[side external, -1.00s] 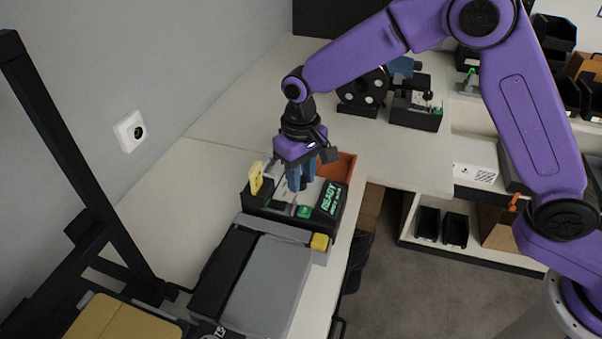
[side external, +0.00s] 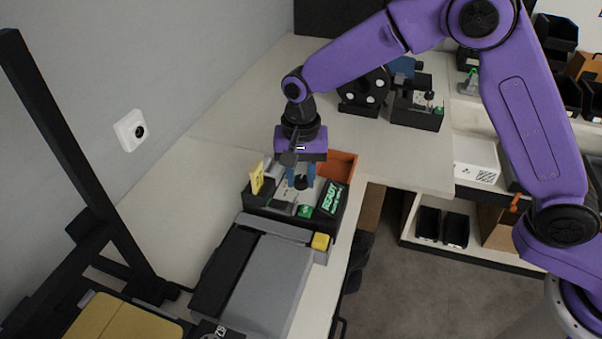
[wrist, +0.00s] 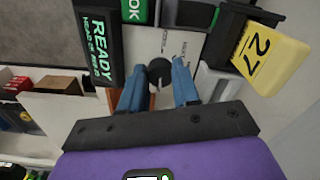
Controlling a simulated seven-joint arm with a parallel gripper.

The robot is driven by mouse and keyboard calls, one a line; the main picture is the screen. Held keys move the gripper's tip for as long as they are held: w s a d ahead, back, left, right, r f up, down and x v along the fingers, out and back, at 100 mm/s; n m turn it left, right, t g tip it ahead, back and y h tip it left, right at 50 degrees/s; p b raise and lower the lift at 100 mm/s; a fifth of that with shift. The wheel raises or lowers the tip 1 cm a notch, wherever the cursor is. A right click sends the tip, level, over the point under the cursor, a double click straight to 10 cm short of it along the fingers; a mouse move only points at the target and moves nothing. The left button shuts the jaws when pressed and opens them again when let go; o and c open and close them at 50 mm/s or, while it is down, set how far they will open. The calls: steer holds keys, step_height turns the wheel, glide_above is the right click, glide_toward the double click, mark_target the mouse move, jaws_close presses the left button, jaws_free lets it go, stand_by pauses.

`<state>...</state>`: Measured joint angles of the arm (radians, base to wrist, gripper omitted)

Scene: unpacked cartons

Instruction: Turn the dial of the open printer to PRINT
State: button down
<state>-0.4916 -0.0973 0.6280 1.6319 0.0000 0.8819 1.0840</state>
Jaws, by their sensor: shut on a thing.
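The open printer (side external: 262,208) is a black case on the bench with a lit READY panel (side external: 331,198). The panel also shows in the wrist view (wrist: 98,46). The dial (wrist: 158,70) is a small black round knob on the printer's pale inner plate, with a light pointer mark on the side toward my gripper. The small labels around it are too blurred to read surely. My gripper (side external: 301,183) points down into the printer. Its blue fingers are on both sides of the dial and shut on it.
A yellow tag marked 27 (wrist: 271,57) stands at the printer's edge close to the fingers. A green OK button (wrist: 134,10) is near the panel. An orange bin (side external: 340,165) sits right behind the printer; a grey machine (side external: 262,285) stands in front.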

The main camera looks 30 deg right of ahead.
mark_target(301, 179)
steer(key=shift+m, duration=0.3)
steer(key=c, duration=0.8)
jaws_free()
step_height(301, 179, up, 18)
steer(key=shift+f, duration=0.25)
